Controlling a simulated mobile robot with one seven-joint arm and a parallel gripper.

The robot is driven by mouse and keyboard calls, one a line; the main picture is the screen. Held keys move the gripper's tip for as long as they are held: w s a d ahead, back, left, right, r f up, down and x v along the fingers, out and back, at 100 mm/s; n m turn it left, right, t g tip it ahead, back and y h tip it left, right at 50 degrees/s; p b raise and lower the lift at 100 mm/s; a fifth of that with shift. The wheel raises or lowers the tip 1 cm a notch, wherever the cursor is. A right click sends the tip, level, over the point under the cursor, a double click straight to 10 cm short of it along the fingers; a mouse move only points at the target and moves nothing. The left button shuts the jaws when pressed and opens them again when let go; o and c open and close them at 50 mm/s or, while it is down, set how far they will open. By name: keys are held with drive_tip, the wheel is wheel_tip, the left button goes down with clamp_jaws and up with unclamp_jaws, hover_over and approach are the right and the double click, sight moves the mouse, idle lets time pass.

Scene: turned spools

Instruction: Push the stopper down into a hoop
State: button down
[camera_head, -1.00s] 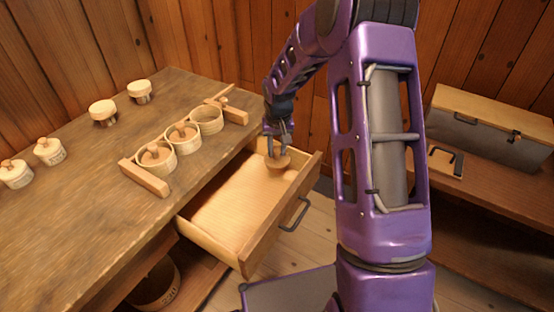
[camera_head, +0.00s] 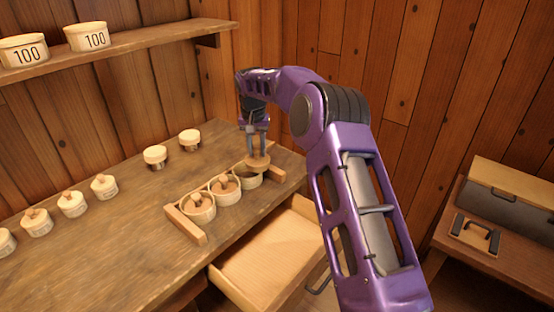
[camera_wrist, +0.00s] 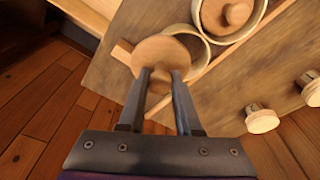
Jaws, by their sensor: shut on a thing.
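My gripper (camera_head: 257,146) is shut on a round wooden stopper (camera_head: 257,160) and holds it by its knob. In the head view the stopper is over the right-hand hoop (camera_head: 248,180) of a row of three in a wooden rack; whether it touches the rim I cannot tell. In the wrist view the stopper (camera_wrist: 160,55) covers much of that hoop, whose rim (camera_wrist: 206,47) shows at its right. The left hoop (camera_head: 198,208) and the middle hoop (camera_head: 226,190) each have a stopper inside, knob up.
The rack stands on a wooden bench (camera_head: 130,245). Several lidded pots, one of them here (camera_head: 104,186), stand behind it. An open, empty-looking drawer (camera_head: 270,260) juts out in front. A shelf (camera_head: 120,48) with two "100" pots is above.

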sight(246, 159)
drive_tip(key=shift+m, duration=0.4)
drive_tip(key=a, duration=0.1)
drive_tip(key=w+a+f, duration=0.1)
drive_tip(key=w+a+b, duration=0.1)
drive_tip(key=shift+w+a+f, duration=0.1)
drive_tip(key=shift+a+f, duration=0.15)
drive_tip(key=shift+f, duration=0.1)
idle(0.8)
drive_tip(key=shift+f, duration=0.1)
idle(0.5)
drive_tip(key=shift+f, duration=0.75)
drive_tip(key=shift+f, duration=0.3)
drive_tip(key=shift+f+b, duration=0.4)
drive_tip(key=shift+f, duration=0.3)
drive_tip(key=shift+f, duration=0.2)
idle(0.5)
